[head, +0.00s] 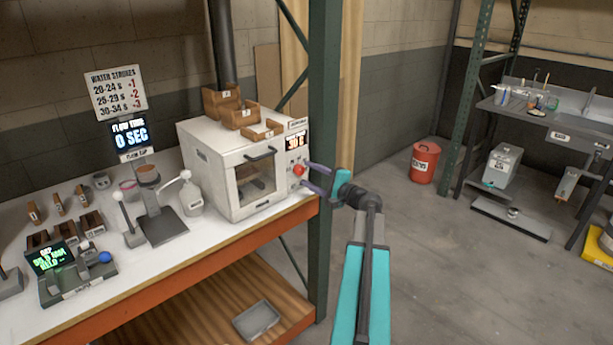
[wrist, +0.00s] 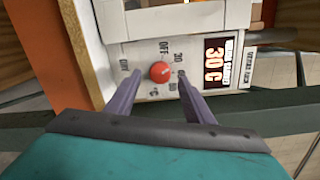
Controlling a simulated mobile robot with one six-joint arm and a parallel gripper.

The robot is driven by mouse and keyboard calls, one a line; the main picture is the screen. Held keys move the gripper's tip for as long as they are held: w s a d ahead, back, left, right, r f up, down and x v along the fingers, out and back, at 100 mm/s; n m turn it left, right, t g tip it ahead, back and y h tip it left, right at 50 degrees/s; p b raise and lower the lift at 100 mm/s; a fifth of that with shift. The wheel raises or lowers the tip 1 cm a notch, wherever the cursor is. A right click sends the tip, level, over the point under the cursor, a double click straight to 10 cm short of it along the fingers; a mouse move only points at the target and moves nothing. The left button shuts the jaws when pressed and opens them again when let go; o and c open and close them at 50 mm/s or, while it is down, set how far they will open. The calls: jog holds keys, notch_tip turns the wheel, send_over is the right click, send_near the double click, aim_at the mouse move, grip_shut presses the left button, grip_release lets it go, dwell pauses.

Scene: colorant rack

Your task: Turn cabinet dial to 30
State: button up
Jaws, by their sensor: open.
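The white cabinet (head: 232,178) stands on the bench with its control panel on the right of its front. Its red round dial (head: 299,170) sits below the display (head: 296,142), which reads 30 °C. In the wrist view the dial (wrist: 161,71) lies between the purple fingertips of my gripper (wrist: 159,73), with a visible gap on each side. Labels OFF and 30 are legible around it; its pointer direction is too small to tell. My gripper (head: 304,173) is open at the panel in the head view, holding nothing.
A green rack post (head: 322,150) stands just right of the cabinet, close to my arm. Wooden boxes (head: 222,101) sit on top of the cabinet. A white bottle (head: 191,198) and a tap stand (head: 162,215) are to its left.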

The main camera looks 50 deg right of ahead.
jog(key=s+b, duration=0.2)
jog(key=s, duration=0.9)
jog(key=shift+s+a, duration=0.1)
jog(key=shift+s, duration=0.05)
